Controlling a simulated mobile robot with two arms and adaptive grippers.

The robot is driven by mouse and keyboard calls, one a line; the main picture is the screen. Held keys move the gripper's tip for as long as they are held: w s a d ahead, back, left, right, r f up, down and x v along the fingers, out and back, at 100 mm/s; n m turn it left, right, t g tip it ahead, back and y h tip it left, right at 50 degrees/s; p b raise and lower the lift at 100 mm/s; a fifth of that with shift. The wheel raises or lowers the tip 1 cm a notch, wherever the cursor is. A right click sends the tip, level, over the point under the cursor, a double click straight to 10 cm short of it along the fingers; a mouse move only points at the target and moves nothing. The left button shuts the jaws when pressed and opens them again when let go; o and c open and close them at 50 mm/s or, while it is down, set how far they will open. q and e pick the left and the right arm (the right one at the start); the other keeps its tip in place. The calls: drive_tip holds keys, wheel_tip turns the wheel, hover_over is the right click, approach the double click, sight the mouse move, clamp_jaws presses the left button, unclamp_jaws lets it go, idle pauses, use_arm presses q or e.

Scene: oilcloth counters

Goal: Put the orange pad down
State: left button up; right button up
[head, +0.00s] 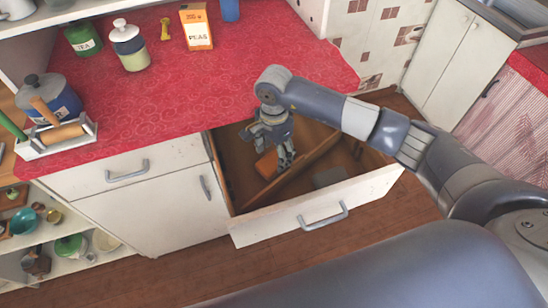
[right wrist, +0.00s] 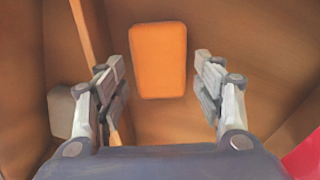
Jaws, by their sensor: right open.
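The orange pad (head: 265,163) lies flat on the floor of the open drawer (head: 262,229), in its left compartment, partly hidden by my right gripper (head: 286,163) in the head view. In the right wrist view the whole pad (right wrist: 158,60) shows, centred ahead of the gripper. My right gripper (right wrist: 160,92) is open, its fingers spread to either side, with nothing held between them and the pad apart from them. My left gripper is not in view.
A wooden divider (head: 305,160) runs through the drawer. A grey block (head: 328,177) lies on its other side. The red counter (head: 220,85) overhangs the drawer's back and holds a peas box (head: 197,28), canisters and a utensil rack (head: 62,140).

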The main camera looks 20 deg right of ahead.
sight(274, 160)
wheel_tip(274, 160, up, 9)
drive_tip(key=b, duration=0.1)
drive_tip(key=shift+b, duration=0.3)
drive_tip(key=shift+r, duration=0.1)
